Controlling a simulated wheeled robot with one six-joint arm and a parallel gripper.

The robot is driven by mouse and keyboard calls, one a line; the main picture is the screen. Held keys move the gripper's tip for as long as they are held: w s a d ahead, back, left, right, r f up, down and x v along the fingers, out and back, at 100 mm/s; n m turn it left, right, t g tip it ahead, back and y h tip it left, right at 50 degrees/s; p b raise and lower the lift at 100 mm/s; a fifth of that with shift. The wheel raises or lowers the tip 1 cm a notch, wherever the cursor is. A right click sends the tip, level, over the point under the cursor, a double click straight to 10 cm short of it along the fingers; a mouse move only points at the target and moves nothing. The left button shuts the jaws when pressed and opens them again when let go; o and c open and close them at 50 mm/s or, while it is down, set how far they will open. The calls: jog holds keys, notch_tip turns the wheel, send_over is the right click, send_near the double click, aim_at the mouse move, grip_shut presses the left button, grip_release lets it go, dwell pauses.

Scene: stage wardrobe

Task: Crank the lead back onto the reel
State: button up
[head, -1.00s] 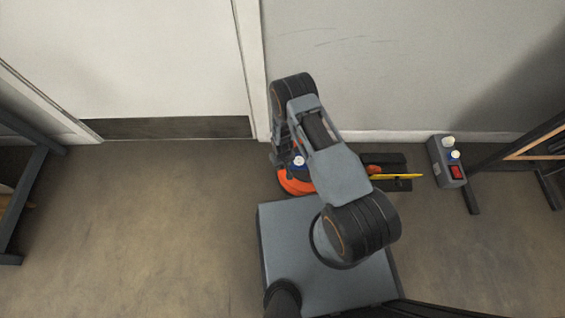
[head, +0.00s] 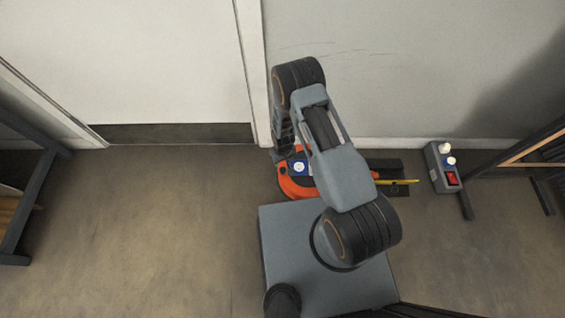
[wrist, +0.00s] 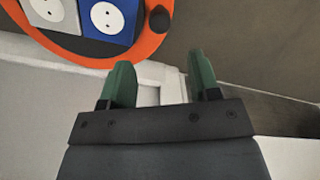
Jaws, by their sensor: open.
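The orange reel (head: 295,188) stands on the floor beyond my base, partly hidden behind my arm in the head view. Its blue and white sockets show on its face. In the wrist view the orange rim (wrist: 68,49) curves across the upper left, with a dark round knob (wrist: 159,19) at its right edge, which may be the crank handle. My gripper (wrist: 162,75) is open and empty, its two green fingers apart, just below the rim and knob in that view. A yellow strip (head: 397,182) lies to the right of the reel. I cannot make out the lead.
A grey box with a red switch and plugs (head: 445,167) sits at the right by a dark stand foot. A pale wall and door close off the back. A dark frame (head: 25,205) stands at the left. The floor at left is clear.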

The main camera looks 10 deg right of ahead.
jog(key=shift+r+p, duration=0.45)
jog(key=shift+r, duration=1.45)
